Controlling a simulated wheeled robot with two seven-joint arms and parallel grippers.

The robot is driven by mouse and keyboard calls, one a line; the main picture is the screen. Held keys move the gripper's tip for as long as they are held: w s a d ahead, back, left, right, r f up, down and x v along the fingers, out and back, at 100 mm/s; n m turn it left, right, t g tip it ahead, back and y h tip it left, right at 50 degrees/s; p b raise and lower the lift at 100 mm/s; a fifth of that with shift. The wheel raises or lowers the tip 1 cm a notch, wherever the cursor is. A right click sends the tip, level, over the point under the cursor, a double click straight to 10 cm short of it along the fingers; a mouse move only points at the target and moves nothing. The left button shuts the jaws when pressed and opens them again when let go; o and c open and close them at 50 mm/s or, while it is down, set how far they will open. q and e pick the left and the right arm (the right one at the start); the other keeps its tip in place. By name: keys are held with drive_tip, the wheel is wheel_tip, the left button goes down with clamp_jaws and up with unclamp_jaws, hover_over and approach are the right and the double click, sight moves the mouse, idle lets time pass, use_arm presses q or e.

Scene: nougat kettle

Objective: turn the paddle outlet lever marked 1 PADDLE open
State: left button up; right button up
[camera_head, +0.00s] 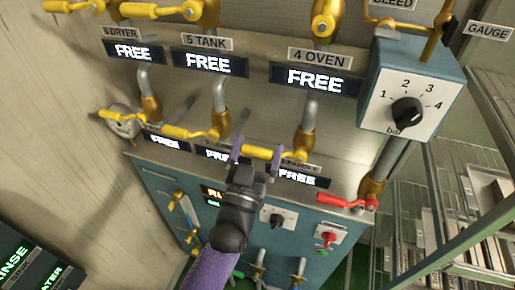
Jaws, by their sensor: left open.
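The yellow lever (285,156) of the lower right valve sits just above a label (302,168) that reads partly as PADDLE; its number is hidden. The display (297,178) below it reads FREE. The lever points left from its brass valve (305,145), roughly level across the panel. My left gripper (256,151) is open at this lever, with one finger near its left end and the other partway along it. I cannot tell whether the fingers touch it. My right gripper is not in view.
Other yellow levers, such as one to the left (188,133), line the panel. A red lever (345,202) is at lower right. A blue gauge box (415,92) with a dial stands at upper right, beside metal racks (450,205). A blue cabinet (160,180) is below.

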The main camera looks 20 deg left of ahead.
use_arm(q)
clamp_jaws()
idle(0.3)
